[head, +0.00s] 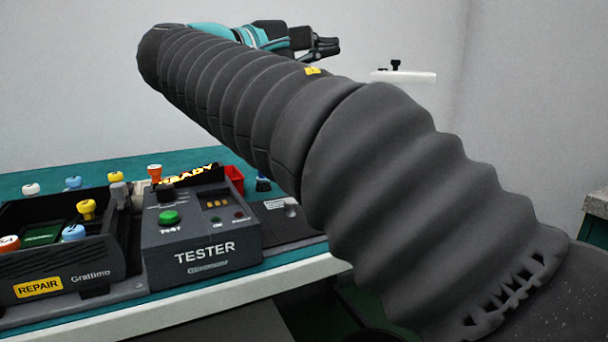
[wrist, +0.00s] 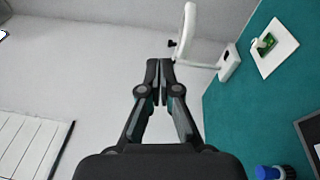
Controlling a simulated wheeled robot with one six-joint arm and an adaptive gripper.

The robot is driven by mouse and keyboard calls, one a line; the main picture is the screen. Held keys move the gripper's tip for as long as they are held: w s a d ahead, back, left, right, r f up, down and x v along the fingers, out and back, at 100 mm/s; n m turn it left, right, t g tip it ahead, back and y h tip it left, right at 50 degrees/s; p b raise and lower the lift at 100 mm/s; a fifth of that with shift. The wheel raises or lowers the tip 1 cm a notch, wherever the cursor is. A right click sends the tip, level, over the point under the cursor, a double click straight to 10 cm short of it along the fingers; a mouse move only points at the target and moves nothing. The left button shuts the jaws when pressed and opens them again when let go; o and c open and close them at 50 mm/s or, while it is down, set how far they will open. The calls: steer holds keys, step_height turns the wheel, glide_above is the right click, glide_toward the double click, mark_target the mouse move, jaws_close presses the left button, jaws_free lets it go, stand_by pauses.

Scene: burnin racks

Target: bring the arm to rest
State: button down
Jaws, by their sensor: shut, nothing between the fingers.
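My gripper (head: 326,47) is raised above the bench in the head view, at the end of my arm. The arm is in a dark ribbed sleeve and crosses the picture from lower right to upper left. In the wrist view my gripper (wrist: 160,72) has its two fingers together, with nothing between them. It is apart from everything around it. The arm hides part of the bench and wall behind it.
The teal bench (head: 25,184) carries a grey TESTER box (head: 205,229) with a green button and a dark REPAIR bin (head: 95,262) with several coloured-knobbed items. A small red bin (head: 235,178) stands behind. A white bracket (head: 405,76) is near the wall.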

steer(key=s+d+f+g+y+b, duration=0.1)
steer(key=s+d+f+g+y, duration=0.15)
steer(key=d+f, duration=0.6)
steer(key=s+d+f+g+y+b, duration=0.15)
steer(key=d+f+y, duration=0.35)
steer(key=f, duration=0.7)
steer(key=s+f+m+y, duration=0.2)
steer(key=s+f, duration=0.4)
steer(key=f, duration=0.3)
steer(key=s+f+m+g+y, duration=0.1)
steer(key=s+f+m+y, duration=0.2)
steer(key=s+f, duration=0.3)
steer(key=s+f+m+g+y+b, duration=0.1)
steer(key=s+f+m, duration=0.3)
steer(key=f, duration=0.8)
steer(key=shift+s+a+f+y, duration=0.25)
steer(key=shift+s+y, duration=0.4)
steer(key=shift+s, duration=0.5)
